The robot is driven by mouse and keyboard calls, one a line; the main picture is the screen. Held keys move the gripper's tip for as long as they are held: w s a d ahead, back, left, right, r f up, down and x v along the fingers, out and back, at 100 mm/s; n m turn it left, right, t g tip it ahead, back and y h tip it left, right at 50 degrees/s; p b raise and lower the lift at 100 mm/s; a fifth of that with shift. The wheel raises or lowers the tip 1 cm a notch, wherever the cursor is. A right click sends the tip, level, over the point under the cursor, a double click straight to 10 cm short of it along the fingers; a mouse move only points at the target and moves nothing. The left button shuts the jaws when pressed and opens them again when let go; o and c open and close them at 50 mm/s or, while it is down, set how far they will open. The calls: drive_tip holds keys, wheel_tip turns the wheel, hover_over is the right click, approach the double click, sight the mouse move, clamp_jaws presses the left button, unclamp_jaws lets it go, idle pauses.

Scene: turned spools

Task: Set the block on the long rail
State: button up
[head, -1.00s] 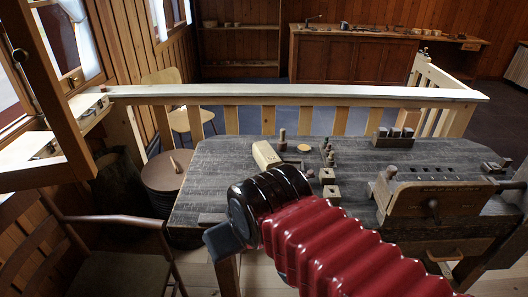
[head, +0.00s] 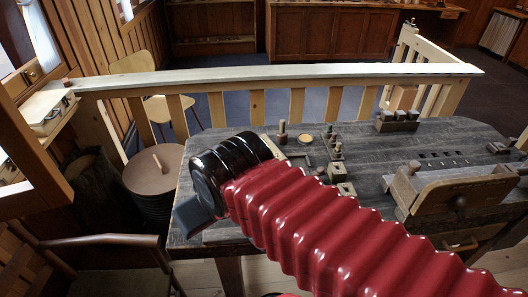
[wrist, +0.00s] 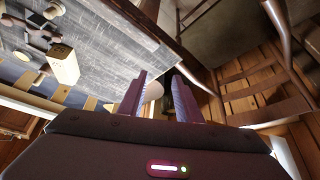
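A light wooden block (wrist: 64,64) lies on the dark table (wrist: 110,45) in the wrist view, left of my fingers and clear of them. In the head view my arm covers most of it. The long rail (head: 270,78), a pale flat-topped bar on wooden slats, runs across behind the table (head: 350,160). My gripper (wrist: 158,82) is open in the wrist view, its two fingers apart with nothing seen between them. They point past the table's edge toward the floor and a chair. In the head view the fingertips cannot be made out.
Wooden pegs (head: 282,135) and small blocks (head: 336,170) stand on the table near my arm. A clamp-like wooden fixture (head: 460,195) is at right. A round stool (head: 153,170) and a chair (head: 100,255) stand left. Above the rail is open room.

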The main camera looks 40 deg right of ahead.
drive_tip(key=o, duration=0.3)
drive_tip(key=shift+w+d+r, duration=0.1)
drive_tip(key=shift+w, duration=0.1)
drive_tip(key=shift+o, duration=0.9)
drive_tip(key=shift+w+d, duration=0.15)
drive_tip(key=shift+w, duration=0.15)
drive_tip(key=o, duration=0.6)
drive_tip(key=shift+m+g, duration=0.3)
drive_tip(key=w+d, duration=0.1)
drive_tip(key=w, duration=0.1)
drive_tip(key=w+d, duration=0.2)
drive_tip(key=w+d+r, duration=0.1)
drive_tip(key=w+d, duration=0.1)
drive_tip(key=w, duration=0.1)
drive_tip(key=shift+d, duration=0.1)
drive_tip(key=shift+o, duration=0.2)
drive_tip(key=m+h, duration=0.1)
drive_tip(key=m, duration=0.1)
approach(271, 150)
drive_tip(key=shift+w+r+g, duration=0.15)
drive_tip(key=shift+r+g, duration=0.15)
drive_tip(key=shift+r, duration=0.05)
drive_tip(key=shift+x, duration=4.3)
